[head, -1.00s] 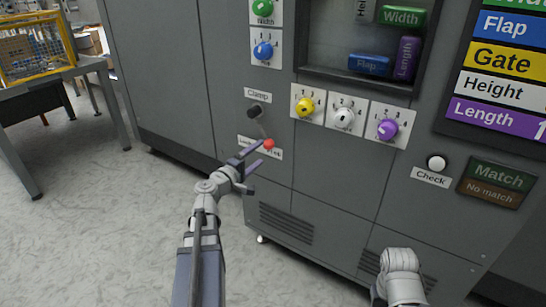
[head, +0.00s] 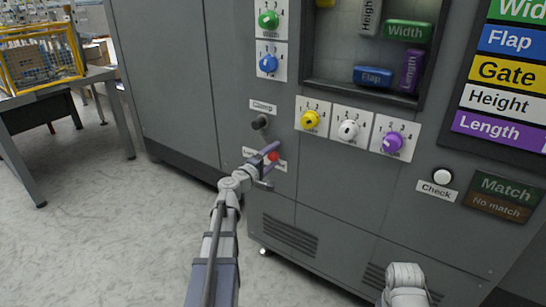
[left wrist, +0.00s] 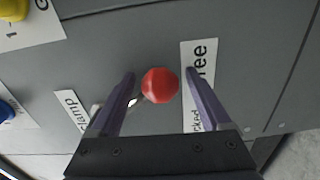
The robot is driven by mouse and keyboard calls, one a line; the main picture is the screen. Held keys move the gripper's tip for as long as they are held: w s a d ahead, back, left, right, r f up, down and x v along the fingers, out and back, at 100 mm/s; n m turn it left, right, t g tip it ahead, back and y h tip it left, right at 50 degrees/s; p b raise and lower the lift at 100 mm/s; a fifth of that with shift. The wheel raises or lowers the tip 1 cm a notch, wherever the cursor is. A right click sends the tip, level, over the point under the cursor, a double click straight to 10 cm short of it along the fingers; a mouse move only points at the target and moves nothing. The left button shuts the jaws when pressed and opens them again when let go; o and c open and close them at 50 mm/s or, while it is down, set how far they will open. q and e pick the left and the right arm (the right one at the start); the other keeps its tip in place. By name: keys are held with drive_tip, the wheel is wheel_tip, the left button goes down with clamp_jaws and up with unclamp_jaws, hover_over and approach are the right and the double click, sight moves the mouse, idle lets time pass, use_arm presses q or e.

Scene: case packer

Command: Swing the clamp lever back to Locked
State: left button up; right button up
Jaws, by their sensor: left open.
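The clamp lever's red ball knob (head: 273,157) hangs down and to the right from its dark pivot (head: 260,122) on the grey cabinet front. The knob is toward the Free end of the white Locked/Free plate (head: 282,166); the plate is partly hidden by my gripper. My left gripper (head: 271,159) is open at the knob. In the left wrist view the red knob (left wrist: 160,85) lies between the two open fingers (left wrist: 159,75), with a gap on each side. The Free end of the label (left wrist: 198,52) shows beside the right finger. My right gripper is out of view.
Yellow (head: 310,120), white (head: 348,131) and purple (head: 393,142) dials sit right of the lever. Green (head: 268,20) and blue (head: 268,64) dials are above it. A Check button (head: 442,176) is farther right. A table with a yellow cage (head: 42,58) stands at left.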

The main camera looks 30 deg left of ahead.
use_arm(q)
clamp_jaws()
idle(0.7)
drive_tip(key=shift+a, duration=0.1)
